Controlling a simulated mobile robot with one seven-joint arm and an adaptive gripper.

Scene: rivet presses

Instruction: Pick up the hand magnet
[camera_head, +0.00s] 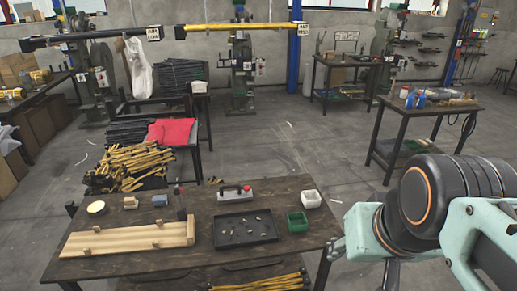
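The hand magnet (236,194) appears to be the pale grey block with a dark handle and a red knob. It rests on the dark wooden table, behind the black tray (262,238). My gripper (336,248) seems to be the small grey metal part at the end of my arm, by the table's right edge. It is right of and nearer than the magnet, well apart from it. Its fingers are too small and partly hidden to tell whether they are open or shut.
Small parts lie in the tray. A green bin (297,222) and a white bin (311,199) stand right of it. A wooden board (128,239), a dark upright tool with a red top (180,204) and a round tin (96,207) are left.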

